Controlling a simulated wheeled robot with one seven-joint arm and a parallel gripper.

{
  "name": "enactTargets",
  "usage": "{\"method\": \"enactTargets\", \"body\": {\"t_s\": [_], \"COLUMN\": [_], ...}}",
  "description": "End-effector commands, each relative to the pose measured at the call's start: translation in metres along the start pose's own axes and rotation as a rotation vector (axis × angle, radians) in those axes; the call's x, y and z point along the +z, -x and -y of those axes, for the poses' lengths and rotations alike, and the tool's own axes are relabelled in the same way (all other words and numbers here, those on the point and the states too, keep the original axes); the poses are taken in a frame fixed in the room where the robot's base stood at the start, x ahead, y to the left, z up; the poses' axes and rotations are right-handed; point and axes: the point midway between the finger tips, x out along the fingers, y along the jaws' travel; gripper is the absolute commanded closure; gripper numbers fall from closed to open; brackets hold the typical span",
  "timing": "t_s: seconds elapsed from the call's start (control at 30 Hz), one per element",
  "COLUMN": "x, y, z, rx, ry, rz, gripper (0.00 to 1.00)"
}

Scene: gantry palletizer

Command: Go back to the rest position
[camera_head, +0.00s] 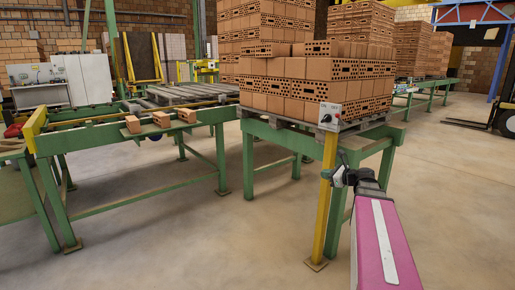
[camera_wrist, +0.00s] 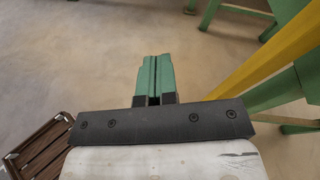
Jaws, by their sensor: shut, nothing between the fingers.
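My gripper (camera_head: 337,172) is at the end of my pink arm, at the right of the head view. It appears beside the yellow post (camera_head: 324,205) that carries a small grey control box (camera_head: 330,115). The box has a dark knob on its face. In the wrist view my gripper's green fingers (camera_wrist: 153,80) are closed together, with nothing between them. Bare floor lies beyond the fingertips. The yellow post (camera_wrist: 270,72) runs diagonally at the right of the wrist view, apart from the fingers.
A green conveyor frame (camera_head: 265,130) carries a pallet of stacked bricks (camera_head: 315,85) behind the post. Another green conveyor (camera_head: 140,198) at left holds a few loose bricks (camera_head: 161,119). A slatted brown object (camera_wrist: 40,145) shows at lower left in the wrist view. Floor (camera_head: 450,190) is clear at right.

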Motion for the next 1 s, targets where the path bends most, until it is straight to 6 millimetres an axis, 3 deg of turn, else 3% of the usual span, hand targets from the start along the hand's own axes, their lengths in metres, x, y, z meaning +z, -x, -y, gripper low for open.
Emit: {"method": "enactTargets", "body": {"t_s": [0.03, 0.2, 0.33, 0.5, 0.7, 0.83, 1.0], "x": [-0.016, -0.072, -0.112, -0.156, -0.187, -0.195, -0.197], "y": [-0.013, -0.040, -0.044, -0.034, -0.013, -0.005, -0.002], "z": [-0.030, -0.112, -0.168, -0.229, -0.268, -0.276, -0.277], "rx": [0.065, 0.325, 0.573, 0.953, 1.347, 1.486, 1.532], "ry": [0.115, 0.544, 0.873, 1.283, 1.622, 1.724, 1.756], "rz": [-0.072, -0.280, -0.385, -0.446, -0.424, -0.401, -0.391], "gripper": [1.00, 1.00, 1.00, 1.00, 1.00, 1.00, 1.00]}}
